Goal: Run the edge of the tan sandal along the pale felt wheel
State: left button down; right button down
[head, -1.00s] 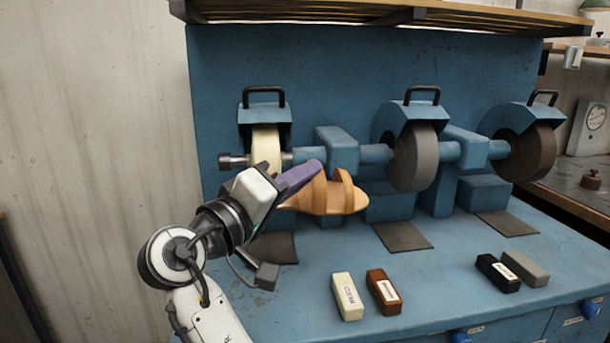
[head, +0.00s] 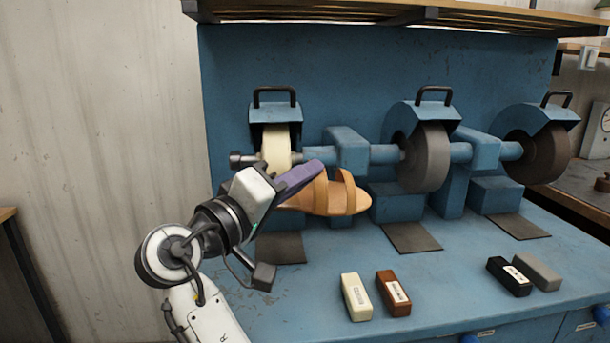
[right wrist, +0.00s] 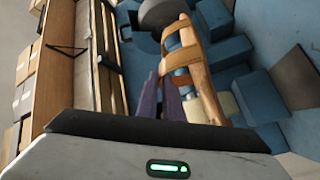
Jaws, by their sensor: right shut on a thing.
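The tan sandal (head: 326,198), with two straps over a light sole, is held by my right gripper (head: 305,175), whose purple fingers are shut on its heel end. Its toe points right in the head view. The pale felt wheel (head: 276,146) sits under the left blue hood. The gripper and the sandal's heel end lie in front of and below the wheel, hiding its lower part. I cannot tell whether the sandal touches it. In the right wrist view the sandal (right wrist: 198,72) extends away beside the purple fingers. My left gripper is out of view.
Cream (head: 356,297), red-brown (head: 393,293), black (head: 509,277) and grey (head: 537,271) blocks lie on the blue bench (head: 440,285). Dark mats lie below the wheels.

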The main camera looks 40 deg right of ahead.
jog(key=shift+a, duration=0.1)
dwell(0.3)
jog(key=shift+w+a, duration=0.2)
jog(key=shift+a, duration=0.6)
jog(key=shift+w+d, duration=0.1)
dwell(0.4)
jog(key=shift+w, duration=0.1)
dwell(0.9)
jog(key=shift+w+a, duration=0.1)
jog(key=shift+a, duration=0.45)
jog(key=shift+w+a, duration=0.1)
jog(key=shift+a, duration=0.15)
jog(key=shift+a+r, duration=0.1)
jog(key=shift+a, duration=0.1)
jog(key=shift+w+a+r+y, duration=0.1)
jog(key=shift+w+a+y, duration=0.3)
jog(key=shift+a, duration=0.3)
